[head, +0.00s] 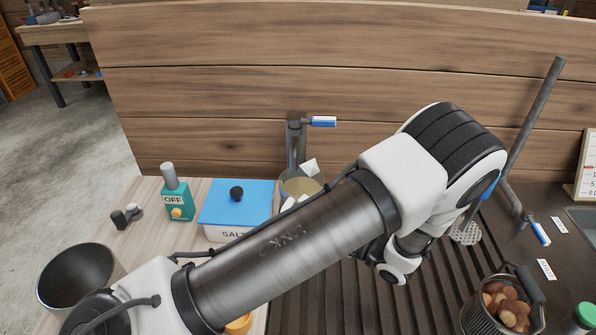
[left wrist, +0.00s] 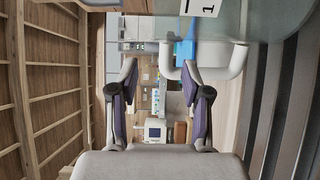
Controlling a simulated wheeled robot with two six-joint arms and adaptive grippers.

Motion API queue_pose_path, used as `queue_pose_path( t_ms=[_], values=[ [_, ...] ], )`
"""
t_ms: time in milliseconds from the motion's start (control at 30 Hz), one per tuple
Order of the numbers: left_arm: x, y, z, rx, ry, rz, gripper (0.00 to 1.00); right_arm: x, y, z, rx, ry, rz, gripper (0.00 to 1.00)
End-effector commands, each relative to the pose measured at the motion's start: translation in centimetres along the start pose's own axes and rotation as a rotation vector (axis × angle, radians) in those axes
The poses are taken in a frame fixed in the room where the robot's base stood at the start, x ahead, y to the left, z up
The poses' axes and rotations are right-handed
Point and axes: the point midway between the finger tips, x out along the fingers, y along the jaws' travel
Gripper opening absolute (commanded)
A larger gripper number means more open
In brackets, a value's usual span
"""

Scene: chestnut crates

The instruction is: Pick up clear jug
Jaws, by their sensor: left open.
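A clear, slightly greenish vessel, which looks like the clear jug (left wrist: 235,22), fills the top right of the left wrist view. Its pale curved handle (left wrist: 222,66) bends down close to the fingertip on the right. In the head view, a round vessel (head: 303,186) with a yellowish inside, apparently the same jug, stands below the tap and is partly hidden by my left arm. My left gripper (left wrist: 158,75) is open, with nothing seen gripped between its fingers. I cannot tell whether a finger touches the handle. In the head view the arm hides this gripper.
A tap (head: 296,140) stands behind the vessel. A blue-lidded salt box (head: 237,203), a green bottle (head: 177,200) and a dark pot (head: 77,275) are left. A chestnut basket (head: 490,315) stands front right. A wooden wall (head: 250,60) closes the back. Slatted grating (head: 340,310) lies below my arm.

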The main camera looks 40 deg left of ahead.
Motion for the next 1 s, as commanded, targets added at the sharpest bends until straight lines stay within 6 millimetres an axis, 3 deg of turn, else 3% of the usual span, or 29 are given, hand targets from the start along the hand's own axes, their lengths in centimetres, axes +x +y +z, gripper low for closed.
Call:
queue_pose_path(
  t_ms=[133, 267, 400, 600, 633, 767, 1000],
  values=[
    [1.1, -0.6, -0.1, 0.001, 0.003, -0.002, 0.48, 1.6, 0.0, -0.1, -0.001, 0.002, 0.0, 0.4],
    [3.5, -1.5, -0.3, 0.001, 0.005, -0.003, 0.48, 3.6, 0.0, -0.1, -0.001, 0.002, 0.0, 0.4],
    [5.3, -0.9, -0.2, 0.0, 0.003, -0.003, 0.48, 3.9, 0.0, -0.1, -0.001, 0.001, 0.0, 0.4],
    [5.5, -0.7, -0.2, 0.001, -0.001, -0.001, 0.48, 3.7, 0.0, -0.1, -0.001, 0.002, 0.0, 0.4],
    [5.5, -0.7, -0.2, 0.001, -0.001, -0.001, 0.45, 3.7, 0.0, -0.1, -0.001, 0.002, 0.0, 0.4],
    [5.5, -0.7, -0.2, 0.001, 0.0, -0.001, 0.0, 3.7, 0.0, -0.1, -0.001, 0.002, 0.0, 0.4],
    [5.5, -0.5, -0.1, -0.001, 0.0, 0.001, 0.0, 3.7, 0.0, -0.1, -0.001, 0.002, 0.0, 0.4]
  ],
)
